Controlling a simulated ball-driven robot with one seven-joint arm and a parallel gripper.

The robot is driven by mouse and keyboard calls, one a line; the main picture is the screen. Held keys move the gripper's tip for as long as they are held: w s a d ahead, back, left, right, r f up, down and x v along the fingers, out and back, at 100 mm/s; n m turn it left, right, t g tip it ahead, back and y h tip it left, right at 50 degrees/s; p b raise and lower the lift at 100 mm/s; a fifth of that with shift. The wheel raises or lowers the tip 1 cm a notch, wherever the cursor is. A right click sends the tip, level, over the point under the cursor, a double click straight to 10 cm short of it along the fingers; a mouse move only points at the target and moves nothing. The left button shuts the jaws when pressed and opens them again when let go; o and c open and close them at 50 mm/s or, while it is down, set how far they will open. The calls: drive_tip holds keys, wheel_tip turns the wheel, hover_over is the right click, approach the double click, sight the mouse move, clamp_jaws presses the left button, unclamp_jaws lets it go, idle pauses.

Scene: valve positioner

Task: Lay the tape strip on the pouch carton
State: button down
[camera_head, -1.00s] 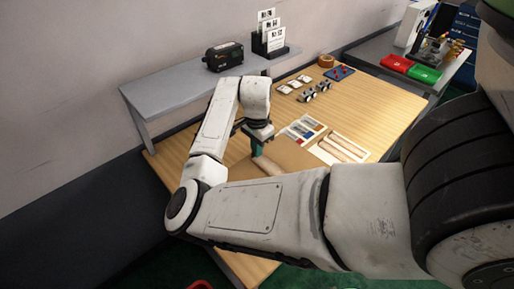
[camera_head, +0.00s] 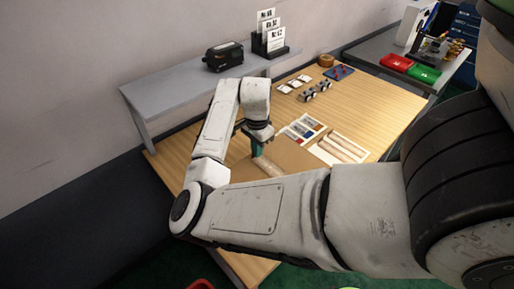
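The brown pouch carton (camera_head: 292,155) lies on the wooden table in front of my gripper. A pale beige tape strip (camera_head: 268,166) lies at the carton's left part, its upper end right by my fingertips. Its lower end is cut off from view by my arm. My gripper (camera_head: 257,151) points down with teal fingers at that upper end. The fingers are too small and partly hidden to show whether they grip the strip or stand just beside it. I cannot tell whether the strip rests flat on the carton.
A white tray (camera_head: 323,154) with several similar beige strips lies right of the carton, near a card with coloured pieces (camera_head: 291,137). Small grey parts (camera_head: 315,93), a tape roll (camera_head: 326,60) and a blue board (camera_head: 340,72) are farther back. A grey shelf (camera_head: 170,95) stands along the wall.

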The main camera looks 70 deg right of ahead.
drive_tip(key=c, duration=1.3)
unclamp_jaws()
wheel_tip(320, 180, up, 11)
drive_tip(key=b, duration=0.1)
drive_tip(key=shift+f+b, duration=0.15)
drive_tip(key=shift+b, duration=0.2)
